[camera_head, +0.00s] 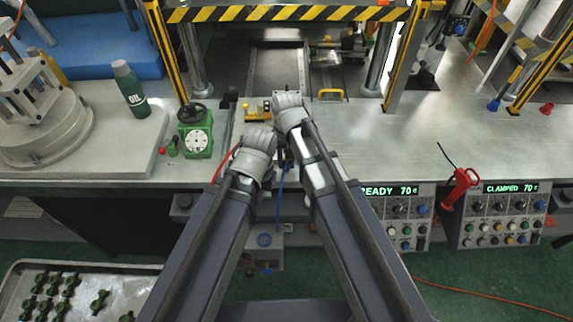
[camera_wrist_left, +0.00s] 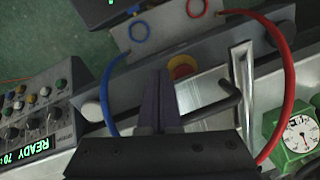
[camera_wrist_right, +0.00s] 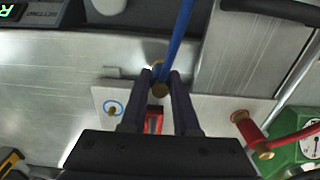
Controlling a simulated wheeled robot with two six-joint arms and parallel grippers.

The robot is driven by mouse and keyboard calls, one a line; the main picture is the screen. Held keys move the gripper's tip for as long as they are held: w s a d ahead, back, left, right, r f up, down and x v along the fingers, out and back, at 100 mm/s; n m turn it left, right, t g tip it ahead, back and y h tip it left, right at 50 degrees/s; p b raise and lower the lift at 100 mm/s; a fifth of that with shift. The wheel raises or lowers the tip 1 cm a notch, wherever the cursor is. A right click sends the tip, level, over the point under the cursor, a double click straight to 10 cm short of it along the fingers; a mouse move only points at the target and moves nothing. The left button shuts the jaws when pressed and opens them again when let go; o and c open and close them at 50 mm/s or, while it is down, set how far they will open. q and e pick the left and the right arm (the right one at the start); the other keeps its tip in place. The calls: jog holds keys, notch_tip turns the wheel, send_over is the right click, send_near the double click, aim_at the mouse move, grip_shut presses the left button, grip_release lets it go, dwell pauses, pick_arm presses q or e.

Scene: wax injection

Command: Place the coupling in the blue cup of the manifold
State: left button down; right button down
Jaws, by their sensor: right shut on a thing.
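The coupling (camera_wrist_right: 160,90) is a small brass end on a blue hose (camera_wrist_right: 182,32). My right gripper (camera_wrist_right: 160,78) is shut on it, above the pale plate of the manifold. The blue cup (camera_wrist_right: 112,108) shows as a blue ring on that plate, to the left of the coupling and apart from it. In the head view my right gripper (camera_head: 290,104) is over the bench's front part, its fingertips hidden. My left gripper (camera_head: 257,140) is just left of it; in the left wrist view its fingers (camera_wrist_left: 160,82) are together, with nothing visible between them.
A red hose coupling (camera_wrist_right: 250,132) stands at the plate's right edge, near the green gauge (camera_wrist_right: 305,145). A box with blue and red rings (camera_wrist_left: 165,28) hangs below the bench edge, with hoses looping from it. The bench right of my arms (camera_head: 460,120) is mostly clear.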

jog(key=shift+r, duration=0.1)
dwell(0.5)
notch_tip(320, 180, up, 10)
jog(key=p, duration=1)
jog(key=shift+f, duration=0.25)
